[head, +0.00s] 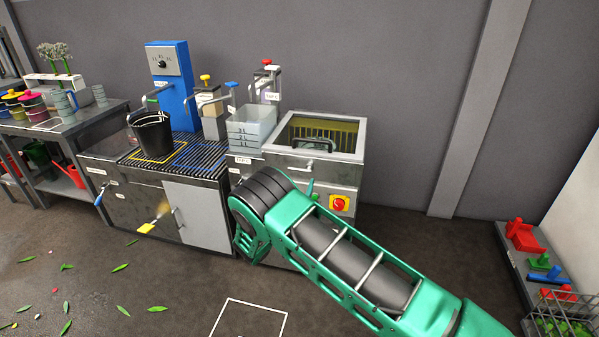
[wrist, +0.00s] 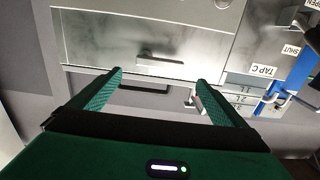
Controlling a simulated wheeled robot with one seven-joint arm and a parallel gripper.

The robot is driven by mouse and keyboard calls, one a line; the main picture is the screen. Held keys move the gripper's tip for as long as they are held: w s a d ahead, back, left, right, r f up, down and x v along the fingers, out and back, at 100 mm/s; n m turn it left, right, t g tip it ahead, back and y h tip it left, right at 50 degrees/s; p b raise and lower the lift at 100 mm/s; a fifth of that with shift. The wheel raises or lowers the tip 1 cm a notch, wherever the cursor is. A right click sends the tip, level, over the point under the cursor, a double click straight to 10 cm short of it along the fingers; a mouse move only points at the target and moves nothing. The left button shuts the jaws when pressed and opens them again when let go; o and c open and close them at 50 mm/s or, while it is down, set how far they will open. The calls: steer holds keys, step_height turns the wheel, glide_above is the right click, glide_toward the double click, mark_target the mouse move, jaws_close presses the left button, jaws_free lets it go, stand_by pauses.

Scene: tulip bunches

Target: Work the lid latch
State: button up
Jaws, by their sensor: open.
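The lidded unit, with a glazed lid (head: 320,137), stands against the back wall in the head view. A light bar handle (head: 302,164) shows at its front edge; I cannot tell whether this is the latch. The lid looks down. In the wrist view my gripper (wrist: 160,80) is open and empty, its two green fingers wide apart. Beyond the fingers is a grey metal panel (wrist: 90,38) with a dark bar-shaped handle (wrist: 158,59). A small pale hooked piece (wrist: 192,99) shows beside the right finger. My arm hides the unit's lower front in the head view.
A red button on a yellow plate (head: 340,203) is on the unit's front. A clear measuring tank (head: 250,128) stands left of the lid, with a black bucket (head: 152,136) farther left. A low shelf with red and blue items (head: 525,236) is at right.

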mark_target(299, 170)
steer(key=x, duration=0.9)
steer(key=shift+w+d, duration=0.1)
steer(key=shift+w, duration=0.1)
steer(key=shift+c, duration=0.7)
